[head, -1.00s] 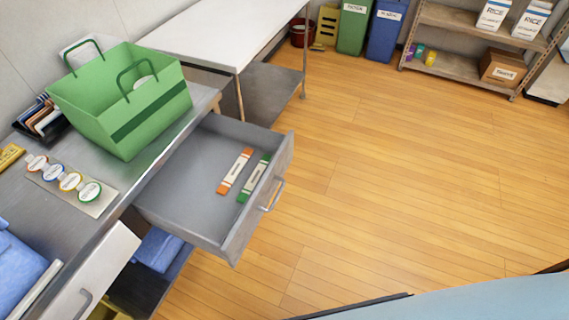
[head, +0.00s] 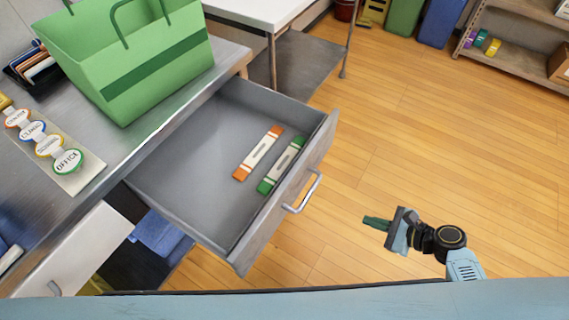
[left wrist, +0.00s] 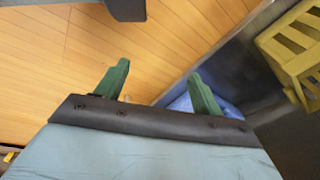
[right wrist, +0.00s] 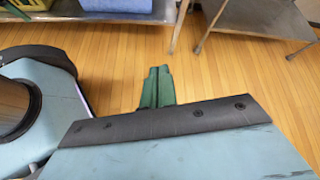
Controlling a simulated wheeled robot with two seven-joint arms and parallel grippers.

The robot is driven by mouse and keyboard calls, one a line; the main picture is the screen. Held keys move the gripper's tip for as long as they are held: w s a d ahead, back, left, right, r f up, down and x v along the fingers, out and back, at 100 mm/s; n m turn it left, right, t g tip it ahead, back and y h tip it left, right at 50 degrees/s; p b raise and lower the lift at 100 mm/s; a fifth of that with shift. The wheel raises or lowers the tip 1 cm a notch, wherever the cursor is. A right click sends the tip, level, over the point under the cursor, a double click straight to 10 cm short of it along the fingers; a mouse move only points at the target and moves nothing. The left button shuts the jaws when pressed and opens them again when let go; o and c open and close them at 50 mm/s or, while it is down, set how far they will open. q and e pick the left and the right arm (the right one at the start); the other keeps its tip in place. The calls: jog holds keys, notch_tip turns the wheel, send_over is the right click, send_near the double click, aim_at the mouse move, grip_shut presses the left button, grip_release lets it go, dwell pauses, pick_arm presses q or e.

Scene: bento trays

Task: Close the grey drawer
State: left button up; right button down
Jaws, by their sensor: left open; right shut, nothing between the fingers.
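The grey drawer (head: 215,160) stands pulled out from under the steel counter in the head view. Its front panel carries a metal bar handle (head: 302,192). An orange-and-white packet (head: 259,153) and a green-and-white packet (head: 281,166) lie inside it. My right gripper (head: 377,223) is shut and empty, out over the floor to the right of the drawer front, apart from the handle. Its closed green fingers also show in the right wrist view (right wrist: 157,87). My left gripper (left wrist: 160,88) is open with nothing between its fingers; it is out of the head view.
A green basket (head: 135,60) and a card of round labels (head: 50,148) sit on the counter (head: 120,135). Open wooden floor (head: 430,130) lies to the right.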

aim_at(321, 152)
jog(key=w+r+m+t+y+b, duration=0.1)
jog(key=w+r+m+y+b, duration=0.15)
jog(key=r, duration=0.45)
jog(key=w+r+m+t+y+b, duration=0.1)
jog(key=w+r+t+y, duration=0.15)
jog(key=r, duration=0.35)
jog(key=shift+n+g+y, duration=0.25)
jog(key=shift+g+y, duration=0.05)
jog(key=shift+g, duration=0.15)
jog(key=b+x, duration=0.1)
jog(key=x, duration=1.1)
jog(key=shift+a+r, duration=0.2)
jog(key=shift+a, duration=0.1)
pick_arm(q)
jog(key=w+d+r, duration=0.2)
jog(key=w+r, duration=0.3)
jog(key=shift+w+r+t+b, duration=0.2)
jog(key=shift+w+t+b, duration=0.1)
jog(key=shift+t, duration=0.1)
pick_arm(e)
jog(key=shift+w+a, duration=0.25)
jog(key=shift+a, duration=0.15)
